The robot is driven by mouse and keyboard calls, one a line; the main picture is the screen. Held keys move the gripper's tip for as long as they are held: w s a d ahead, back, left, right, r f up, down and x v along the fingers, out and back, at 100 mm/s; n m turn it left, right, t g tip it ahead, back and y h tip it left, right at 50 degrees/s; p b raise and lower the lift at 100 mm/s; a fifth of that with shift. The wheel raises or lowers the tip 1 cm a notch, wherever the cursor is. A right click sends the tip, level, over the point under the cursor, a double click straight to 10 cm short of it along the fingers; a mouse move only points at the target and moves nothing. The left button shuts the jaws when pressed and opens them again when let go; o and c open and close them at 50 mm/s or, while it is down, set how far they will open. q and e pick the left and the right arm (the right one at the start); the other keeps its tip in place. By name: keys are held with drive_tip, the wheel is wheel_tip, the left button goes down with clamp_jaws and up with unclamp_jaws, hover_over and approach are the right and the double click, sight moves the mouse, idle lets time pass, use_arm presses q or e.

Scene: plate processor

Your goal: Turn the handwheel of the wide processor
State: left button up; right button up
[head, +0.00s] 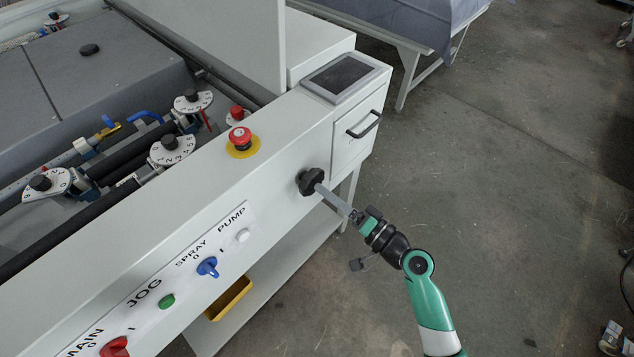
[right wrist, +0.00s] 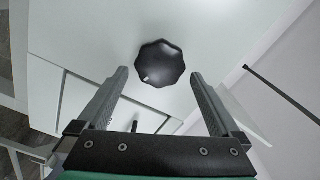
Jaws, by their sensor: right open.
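The handwheel (head: 311,181) is a black lobed knob on the front face of the wide processor (head: 215,160). In the right wrist view the handwheel (right wrist: 160,63) shows face-on, with a small light mark near its lower left edge. My right gripper (head: 321,187) reaches it from the lower right. In the right wrist view my right gripper (right wrist: 157,80) is open, with one finger to each side of the handwheel and the knob just beyond the fingertips. I cannot tell whether a finger touches it. My left gripper is not in view.
A red emergency stop (head: 240,138) on a yellow disc sits on top, left of the handwheel. A drawer handle (head: 364,124) sticks out to the right. Blue (head: 207,266), green (head: 167,300) and red (head: 115,347) controls line the front.

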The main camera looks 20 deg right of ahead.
drive_tip(key=v, duration=0.6)
drive_tip(key=shift+s, duration=0.15)
